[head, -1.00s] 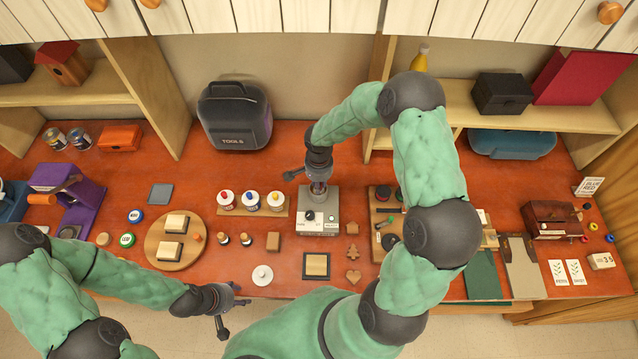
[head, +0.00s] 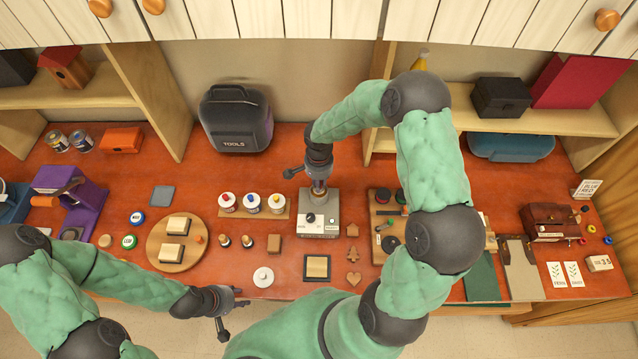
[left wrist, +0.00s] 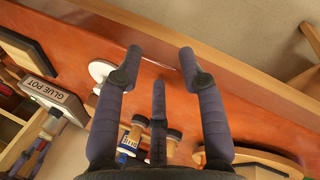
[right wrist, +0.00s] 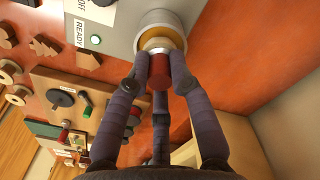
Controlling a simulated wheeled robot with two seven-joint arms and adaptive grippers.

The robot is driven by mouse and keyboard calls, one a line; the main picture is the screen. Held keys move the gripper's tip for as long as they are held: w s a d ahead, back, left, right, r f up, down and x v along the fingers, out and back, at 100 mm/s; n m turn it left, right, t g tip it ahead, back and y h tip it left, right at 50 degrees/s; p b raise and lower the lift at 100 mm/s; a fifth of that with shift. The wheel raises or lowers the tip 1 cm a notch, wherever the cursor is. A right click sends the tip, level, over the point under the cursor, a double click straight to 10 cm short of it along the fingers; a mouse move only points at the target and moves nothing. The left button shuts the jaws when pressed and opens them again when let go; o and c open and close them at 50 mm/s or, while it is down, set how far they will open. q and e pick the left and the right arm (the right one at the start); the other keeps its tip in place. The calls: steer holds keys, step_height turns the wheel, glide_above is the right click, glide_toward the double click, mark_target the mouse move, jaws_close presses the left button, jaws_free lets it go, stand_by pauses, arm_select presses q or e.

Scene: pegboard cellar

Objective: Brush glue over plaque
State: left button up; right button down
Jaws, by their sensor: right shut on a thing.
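The glue pot (head: 318,222), a pale box with a round opening on top, stands at the middle of the bench. In the right wrist view the glue pot (right wrist: 127,28) shows a green light and a READY label. My right gripper (head: 318,183) is over it, shut on the red handle of the brush (right wrist: 159,78). The brush's lower end is hidden inside the pot opening. The plaque (head: 316,266), pale wood on a dark square base, lies in front of the pot. My left gripper (head: 226,300) is open and empty near the bench's front edge; its spread fingers (left wrist: 160,65) show in the left wrist view.
A white lid (head: 263,276) lies left of the plaque. Three paint jars (head: 251,202) stand left of the pot.

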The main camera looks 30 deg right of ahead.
steer(key=shift+r+p, duration=0.8)
steer(key=shift+r, duration=1.3)
